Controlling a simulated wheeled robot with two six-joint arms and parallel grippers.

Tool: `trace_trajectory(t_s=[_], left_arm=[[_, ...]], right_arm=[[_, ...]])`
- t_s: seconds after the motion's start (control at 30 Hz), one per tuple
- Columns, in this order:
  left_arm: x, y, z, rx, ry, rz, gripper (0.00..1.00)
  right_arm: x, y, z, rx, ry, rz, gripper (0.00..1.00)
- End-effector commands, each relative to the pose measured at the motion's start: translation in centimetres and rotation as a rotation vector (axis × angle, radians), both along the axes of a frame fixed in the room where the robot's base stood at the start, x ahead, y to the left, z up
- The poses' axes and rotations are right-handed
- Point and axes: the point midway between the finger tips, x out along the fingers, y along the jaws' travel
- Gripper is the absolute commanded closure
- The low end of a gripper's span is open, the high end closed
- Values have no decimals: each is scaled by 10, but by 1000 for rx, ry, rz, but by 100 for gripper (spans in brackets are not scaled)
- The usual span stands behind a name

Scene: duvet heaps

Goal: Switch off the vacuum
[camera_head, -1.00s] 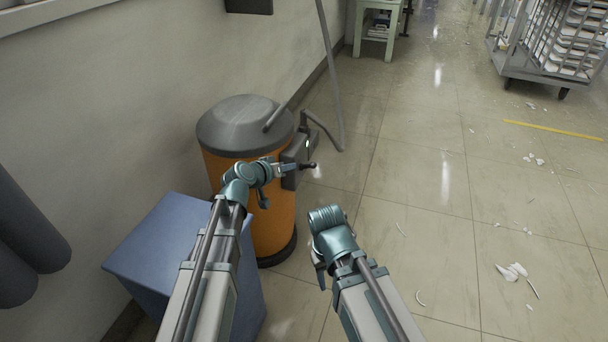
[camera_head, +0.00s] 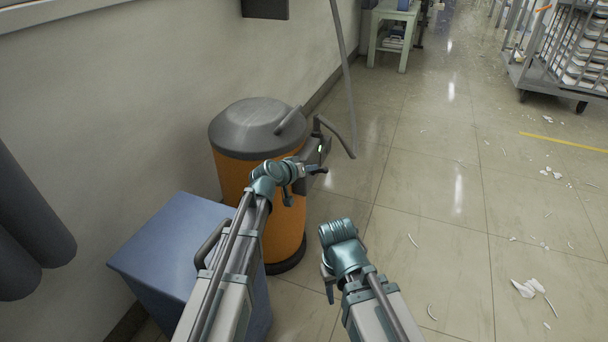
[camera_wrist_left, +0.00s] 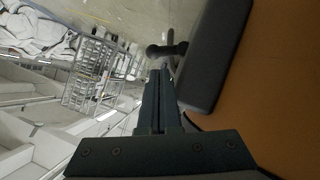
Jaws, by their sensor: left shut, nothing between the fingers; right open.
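The vacuum is an orange drum (camera_head: 232,178) with a grey lid (camera_head: 257,126), upright by the wall. A dark box (camera_head: 314,153) with a small lit green light is on its right side. A dark lever with a rounded end (camera_wrist_left: 167,49) sticks out beside the box. My left gripper (camera_wrist_left: 164,68) is shut and empty, its tips close to the lever; I cannot tell whether they touch. In the head view, my left wrist partly hides the box and drum. My right gripper (camera_head: 329,288) is open, low and right of the drum, away from it.
A blue box (camera_head: 165,245) stands in front of the vacuum at left, under my left arm. A grey hose (camera_head: 344,70) rises behind. A wheeled rack (camera_head: 555,60) is at the back right. The tiled floor to the right is mostly clear, with white scraps (camera_head: 523,288).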

Motion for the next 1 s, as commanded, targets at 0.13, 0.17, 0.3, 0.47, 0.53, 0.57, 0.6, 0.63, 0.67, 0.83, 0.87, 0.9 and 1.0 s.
trace_trajectory(t_s=[0.13, 0.17, 0.3, 0.47, 0.53, 0.57, 0.6, 0.63, 0.67, 0.83, 0.87, 0.9, 1.0], left_arm=[[21, -12, -14, 0, 0, -2, 100], [23, -14, -15, 0, 0, -2, 100], [28, -17, -17, 0, 0, 0, 100], [27, -17, -16, 0, 0, 0, 100], [27, -17, -16, 0, 0, 0, 100], [27, -17, -16, 0, 0, 0, 100], [27, -17, -16, 1, 0, 0, 100], [27, -17, -16, 2, -1, 0, 100], [27, -17, -16, 4, -1, 0, 100], [26, -20, -17, 41, -14, -2, 100], [25, -20, -17, 46, -16, -1, 100], [26, -20, -18, 51, -17, -1, 100], [25, -21, -18, 65, -22, -1, 100]], right_arm=[[0, 0, -14, 0, 0, -3, 50], [0, 0, -15, 0, 0, -3, 50], [0, 0, -17, 0, 0, -4, 50], [0, 0, -16, 0, -1, -5, 50], [0, 0, -16, 0, -1, -5, 50], [0, 0, -16, 0, -1, -5, 50], [0, 0, -16, 0, 0, -4, 50], [0, 0, -16, 0, 0, -4, 50], [0, 0, -16, 0, 0, -4, 50], [0, 0, -15, 0, 0, -4, 50], [0, 0, -15, 0, 0, -4, 50], [0, 0, -15, 0, 0, -4, 50], [0, 0, -15, 0, 0, -4, 50]])
